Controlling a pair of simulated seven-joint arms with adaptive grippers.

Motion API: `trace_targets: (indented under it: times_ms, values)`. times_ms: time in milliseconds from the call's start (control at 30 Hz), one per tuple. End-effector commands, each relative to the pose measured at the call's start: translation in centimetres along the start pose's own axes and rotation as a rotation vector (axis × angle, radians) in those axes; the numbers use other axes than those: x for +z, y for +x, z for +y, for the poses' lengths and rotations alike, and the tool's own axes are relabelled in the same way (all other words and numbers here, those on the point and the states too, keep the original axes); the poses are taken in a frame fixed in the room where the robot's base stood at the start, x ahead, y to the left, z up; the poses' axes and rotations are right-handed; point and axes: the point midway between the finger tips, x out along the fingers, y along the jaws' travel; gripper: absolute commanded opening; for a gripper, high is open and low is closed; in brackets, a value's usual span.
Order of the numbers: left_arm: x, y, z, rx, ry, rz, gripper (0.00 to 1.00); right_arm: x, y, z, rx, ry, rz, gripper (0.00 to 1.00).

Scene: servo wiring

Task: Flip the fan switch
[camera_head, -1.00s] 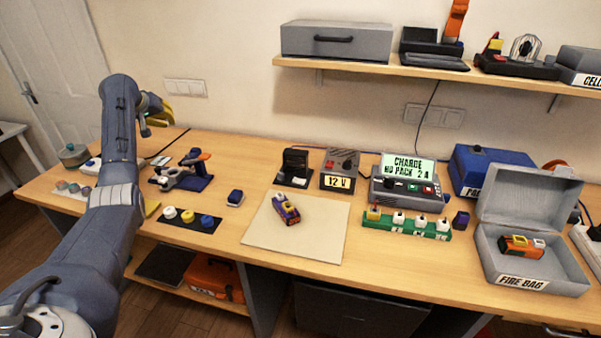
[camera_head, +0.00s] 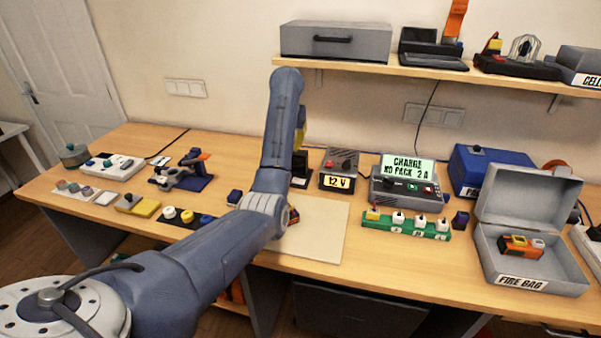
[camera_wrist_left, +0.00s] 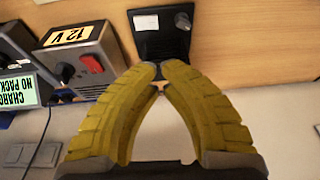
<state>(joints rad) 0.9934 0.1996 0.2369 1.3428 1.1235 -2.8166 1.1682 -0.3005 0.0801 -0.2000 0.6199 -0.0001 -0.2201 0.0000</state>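The black upright unit (camera_head: 301,168), which may be the fan, stands at the back of the bench and is partly hidden by my left arm in the head view. I cannot tell whether that knob is the fan switch. My left gripper (camera_wrist_left: 159,78) has its yellow fingers brought together at the tips, with nothing seen between them. In the head view it is mostly hidden behind my arm. My right gripper is not in view.
The grey 12 V box (camera_head: 340,168) with a red switch (camera_wrist_left: 92,62) stands right of the black unit. The charger (camera_head: 405,185) and green block (camera_head: 405,226) are further right. A pale mat (camera_head: 320,240) lies in front. A shelf (camera_head: 430,75) hangs above.

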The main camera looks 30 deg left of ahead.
Motion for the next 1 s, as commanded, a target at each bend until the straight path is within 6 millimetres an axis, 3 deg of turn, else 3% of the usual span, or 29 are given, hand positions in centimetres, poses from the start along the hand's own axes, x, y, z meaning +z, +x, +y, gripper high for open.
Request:
trace_targets:
  times_ms: [633,1000]
  values:
    - [0.1,0.1,0.5,-0.016,0.010,-0.002,0.00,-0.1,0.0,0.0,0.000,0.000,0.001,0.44]
    - [0.3,3.3,0.5,-0.015,0.009,-0.006,0.00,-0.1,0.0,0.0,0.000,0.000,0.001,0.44]
